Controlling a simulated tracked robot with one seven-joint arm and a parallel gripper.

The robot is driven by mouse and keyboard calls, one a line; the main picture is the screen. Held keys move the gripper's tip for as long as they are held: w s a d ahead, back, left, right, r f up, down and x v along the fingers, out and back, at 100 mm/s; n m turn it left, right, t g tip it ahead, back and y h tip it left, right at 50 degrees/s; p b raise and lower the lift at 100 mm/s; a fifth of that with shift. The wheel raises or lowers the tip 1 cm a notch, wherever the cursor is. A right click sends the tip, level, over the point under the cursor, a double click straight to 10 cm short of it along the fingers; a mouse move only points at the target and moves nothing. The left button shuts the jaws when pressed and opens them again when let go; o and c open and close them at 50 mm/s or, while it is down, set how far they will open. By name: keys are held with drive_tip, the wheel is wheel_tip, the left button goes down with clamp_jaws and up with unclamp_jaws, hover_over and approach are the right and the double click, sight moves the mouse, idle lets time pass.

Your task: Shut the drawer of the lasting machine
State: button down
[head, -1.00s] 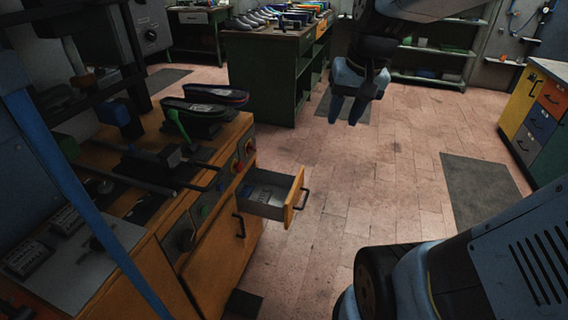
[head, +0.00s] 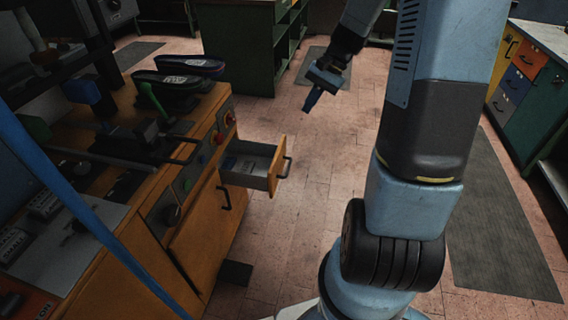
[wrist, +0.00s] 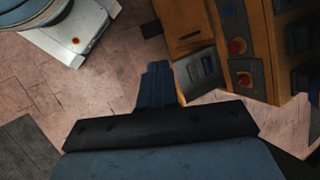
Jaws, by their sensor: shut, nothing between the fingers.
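The lasting machine (head: 208,217) stands at the left in the head view, with an orange-brown wooden body. Its drawer (head: 275,172) is pulled out to the right, with a dark handle on its front and a grey inside. In the wrist view the open drawer (wrist: 196,72) lies just beyond and to the right of the fingertips. My gripper (head: 309,108) is shut and empty, above the floor beyond and to the right of the drawer, apart from it in the head view. It also shows in the wrist view (wrist: 157,66), fingers together.
Two dark shoe soles (head: 178,80) rest on top of the machine. A green workbench (head: 237,50) stands at the back, and a cabinet with coloured drawers (head: 515,85) at the right. The tiled floor (head: 310,190) to the right of the drawer is clear.

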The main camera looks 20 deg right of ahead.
drive_tip(key=w+d+f+m+t+y, duration=0.1)
drive_tip(key=w+d+f+m+y, duration=0.2)
drive_tip(key=f, duration=0.6)
drive_tip(key=w+d+f+m+t+y, duration=0.1)
drive_tip(key=w+d+f+m+y, duration=0.2)
drive_tip(key=f, duration=0.6)
drive_tip(key=m+t+y, duration=0.3)
drive_tip(key=m+t, duration=0.5)
drive_tip(key=m, duration=0.2)
approach(277, 161)
drive_tip(key=x, duration=0.7)
drive_tip(key=shift+s, duration=0.2)
